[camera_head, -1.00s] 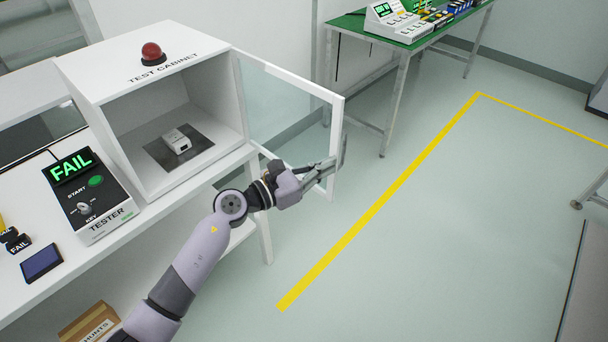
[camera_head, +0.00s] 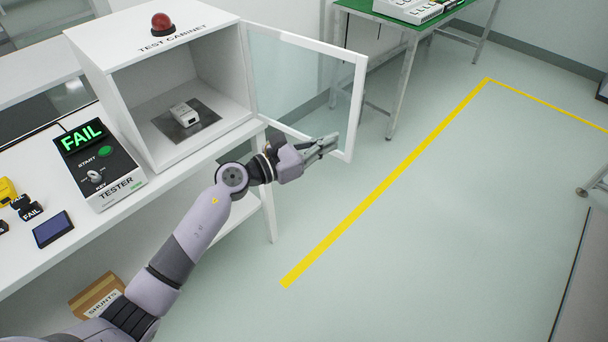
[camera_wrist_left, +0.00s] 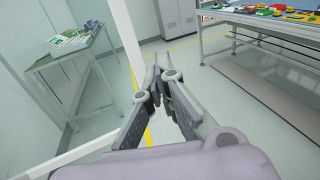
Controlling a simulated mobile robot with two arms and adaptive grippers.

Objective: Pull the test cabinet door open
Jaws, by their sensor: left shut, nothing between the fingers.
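The white test cabinet (camera_head: 128,67) stands on the white bench with a red dome on top. Its glass door (camera_head: 359,98), framed in white, is swung wide open to the right. A small white device sits on a dark plate (camera_head: 208,127) inside. My left gripper (camera_head: 335,142) is shut and empty, close to the lower free corner of the door. In the left wrist view the gripper (camera_wrist_left: 160,72) has its fingertips together, with the white door frame (camera_wrist_left: 134,50) to their left. Whether it touches the frame is unclear. My right gripper is not in view.
A tester (camera_head: 100,165) showing FAIL stands left of the cabinet on the bench. A green-topped table (camera_head: 398,18) stands behind the door. Yellow tape (camera_head: 390,180) marks the floor.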

